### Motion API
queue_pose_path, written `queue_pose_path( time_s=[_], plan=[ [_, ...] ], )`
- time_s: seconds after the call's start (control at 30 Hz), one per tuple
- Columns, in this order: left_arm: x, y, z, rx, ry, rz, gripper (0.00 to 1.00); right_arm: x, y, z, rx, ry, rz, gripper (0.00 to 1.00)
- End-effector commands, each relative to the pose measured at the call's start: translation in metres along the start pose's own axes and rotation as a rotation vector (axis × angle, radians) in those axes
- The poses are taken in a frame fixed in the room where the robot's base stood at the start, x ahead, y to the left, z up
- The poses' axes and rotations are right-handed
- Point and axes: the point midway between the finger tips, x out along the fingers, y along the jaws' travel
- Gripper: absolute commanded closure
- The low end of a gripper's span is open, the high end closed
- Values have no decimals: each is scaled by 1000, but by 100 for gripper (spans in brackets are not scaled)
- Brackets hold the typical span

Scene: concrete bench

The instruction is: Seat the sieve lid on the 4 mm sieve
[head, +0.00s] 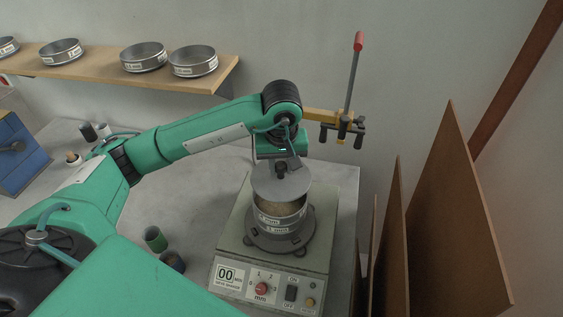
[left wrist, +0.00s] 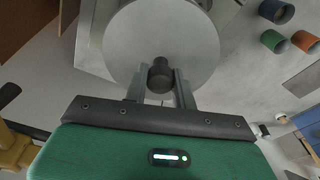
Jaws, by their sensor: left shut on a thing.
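The sieve lid (head: 284,187) is a flat grey disc with a dark knob. My left gripper (head: 281,166) is shut on that knob and holds the lid over the far side of the sieve stack. In the left wrist view the lid (left wrist: 150,35) fills the top middle, with its knob (left wrist: 161,76) between the fingers of my left gripper (left wrist: 162,84). The upper sieve (head: 280,221) sits on another ring on the shaker; its size label is too small to read. Sandy grains show in its open near part, with a gap under the lid's near edge. My right gripper is not in view.
The sieve shaker (head: 232,240) has a front control panel. Brown boards (head: 440,220) stand upright at the right. A yellow clamp with a red-tipped lever (head: 352,85) stands behind. Small cups (head: 156,239) lie left of the shaker. A wall shelf (head: 110,75) holds several sieves.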

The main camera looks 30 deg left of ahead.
Motion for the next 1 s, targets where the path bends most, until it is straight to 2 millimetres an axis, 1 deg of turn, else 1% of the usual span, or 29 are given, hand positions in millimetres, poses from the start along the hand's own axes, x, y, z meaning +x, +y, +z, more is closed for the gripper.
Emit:
queue_pose_path(
  time_s=[0.1,0.23,0.37,0.6,0.8,1.0],
  plan=[
    [3,0,0,0,0,0,100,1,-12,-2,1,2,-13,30],
    [9,0,1,0,-1,0,100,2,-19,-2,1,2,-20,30],
    [16,0,2,0,-2,0,100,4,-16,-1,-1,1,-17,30],
    [30,0,4,-1,-2,1,100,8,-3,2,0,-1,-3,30],
    [42,0,5,-1,-1,0,100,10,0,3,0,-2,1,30],
    [52,0,6,-1,1,0,100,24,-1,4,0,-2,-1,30]
  ],
)
